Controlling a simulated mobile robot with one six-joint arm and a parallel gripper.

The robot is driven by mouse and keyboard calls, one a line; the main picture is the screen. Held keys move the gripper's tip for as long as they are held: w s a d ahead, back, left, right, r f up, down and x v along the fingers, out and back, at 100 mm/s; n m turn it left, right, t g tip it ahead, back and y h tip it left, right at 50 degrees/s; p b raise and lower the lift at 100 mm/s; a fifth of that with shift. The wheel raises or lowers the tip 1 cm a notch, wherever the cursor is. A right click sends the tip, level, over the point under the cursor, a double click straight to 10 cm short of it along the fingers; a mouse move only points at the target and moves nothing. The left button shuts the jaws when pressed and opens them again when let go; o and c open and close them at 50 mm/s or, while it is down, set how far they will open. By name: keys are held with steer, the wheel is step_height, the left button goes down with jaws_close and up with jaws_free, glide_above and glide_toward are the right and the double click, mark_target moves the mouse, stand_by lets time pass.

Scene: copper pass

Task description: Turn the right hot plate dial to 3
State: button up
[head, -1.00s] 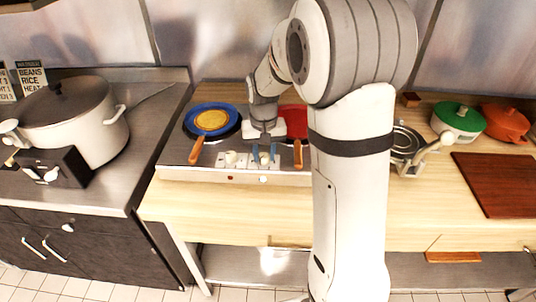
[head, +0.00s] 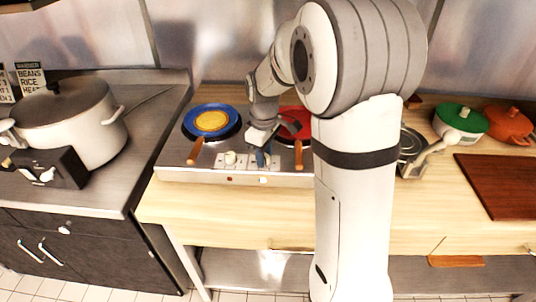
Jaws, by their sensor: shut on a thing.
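The hot plate (head: 190,174) is a steel unit on the wooden counter, with two dials on its front panel. The left dial (head: 230,158) is a pale knob and stands free. My gripper (head: 263,158) is over the right dial, pointing down, with its blue fingers shut on that dial. The gripper is turned at an angle. The right dial is mostly hidden by the fingers, and its pointer and numbers cannot be read.
A blue pan (head: 212,121) with yellow food stands on the left plate, its handle reaching toward the panel. A red pan (head: 298,125) is on the right plate, partly behind my arm. A large pot (head: 75,125) stands at left.

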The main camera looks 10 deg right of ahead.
steer(key=n, duration=0.7)
steer(key=shift+s+f+b, duration=0.2)
steer(key=shift+f+b, duration=0.05)
steer(key=shift+b, duration=0.15)
steer(key=n, duration=0.6)
steer(key=shift+n, duration=0.3)
steer(key=o, duration=1)
steer(key=shift+r, duration=0.2)
steer(key=shift+r, duration=0.1)
